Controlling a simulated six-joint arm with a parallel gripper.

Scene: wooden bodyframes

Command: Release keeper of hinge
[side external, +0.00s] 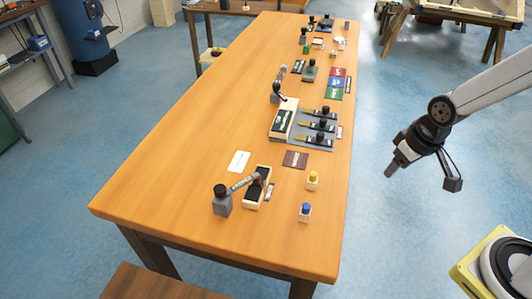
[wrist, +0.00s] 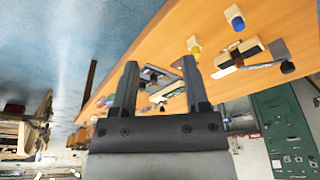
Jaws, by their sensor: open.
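My gripper (side external: 389,172) hangs in the air to the right of the table, clear of everything on it. In the wrist view its two fingers (wrist: 160,64) are spread with nothing between them. At the near end of the table is a fixture with a wood-and-black block (side external: 256,194), a dark bar across it and a grey post with a black knob (side external: 222,201). It also shows in the wrist view, at upper right, as a pale block (wrist: 223,65). I cannot tell for sure whether this fixture is the hinge, or which part is the keeper.
The long wooden table (side external: 170,165) also holds a yellow-topped block (side external: 312,181), a blue-topped block (side external: 305,212), a brown card (side external: 295,159) and a grey plate with several black clamps (side external: 322,144). More small parts stand at the far end. Open floor lies between table and arm.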

